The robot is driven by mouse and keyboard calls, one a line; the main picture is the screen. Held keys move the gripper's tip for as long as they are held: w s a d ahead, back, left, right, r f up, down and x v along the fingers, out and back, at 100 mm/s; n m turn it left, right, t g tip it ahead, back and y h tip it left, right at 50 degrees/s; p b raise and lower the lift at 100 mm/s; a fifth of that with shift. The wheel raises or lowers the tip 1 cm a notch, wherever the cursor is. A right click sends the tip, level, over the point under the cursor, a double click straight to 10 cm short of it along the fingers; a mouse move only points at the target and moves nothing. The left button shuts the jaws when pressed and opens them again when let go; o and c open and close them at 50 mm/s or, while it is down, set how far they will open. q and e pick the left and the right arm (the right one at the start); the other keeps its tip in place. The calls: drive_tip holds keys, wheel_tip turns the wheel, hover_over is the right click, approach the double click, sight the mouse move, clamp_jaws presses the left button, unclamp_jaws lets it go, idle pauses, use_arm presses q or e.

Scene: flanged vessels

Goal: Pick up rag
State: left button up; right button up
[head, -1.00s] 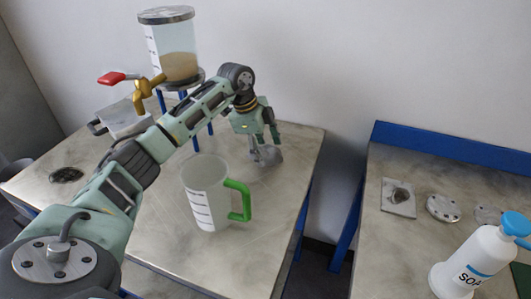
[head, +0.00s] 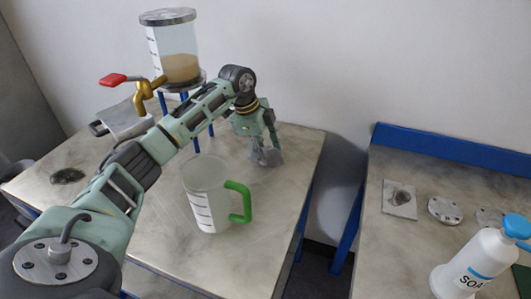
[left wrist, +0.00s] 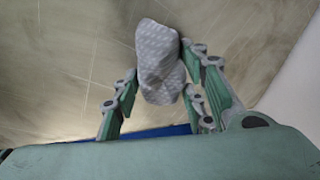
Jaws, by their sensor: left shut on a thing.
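The rag (left wrist: 160,62) is a crumpled, light grey patterned cloth. In the left wrist view it sits between the fingers of my left gripper (left wrist: 160,88), which is shut on it. In the head view the rag (head: 270,157) shows as a small grey shape at the fingertips of my left gripper (head: 264,150), near the back right part of the left table. I cannot tell whether the rag is lifted or still touches the tabletop. My right gripper is not in view.
A measuring jug (head: 206,200) with a green handle stands in front of the gripper. A vessel (head: 178,50) with a red-handled tap stands on a blue stand behind the arm. The right table (head: 380,250) holds flanges and a soap bottle (head: 475,262). A gap separates the tables.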

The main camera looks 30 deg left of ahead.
sight(269, 150)
use_arm(q)
drive_tip(key=shift+r, duration=0.5)
wheel_tip(269, 150, up, 3)
drive_tip(key=shift+w+f+b, duration=0.1)
drive_tip(key=shift+b, duration=0.2)
drive_tip(key=s+d+r+b, duration=0.1)
drive_tip(key=s+d+r, duration=0.3)
drive_tip(key=s+r, duration=0.3)
drive_tip(key=s, duration=0.4)
drive_tip(key=shift+r+b, duration=0.15)
drive_tip(key=shift+b, duration=0.2)
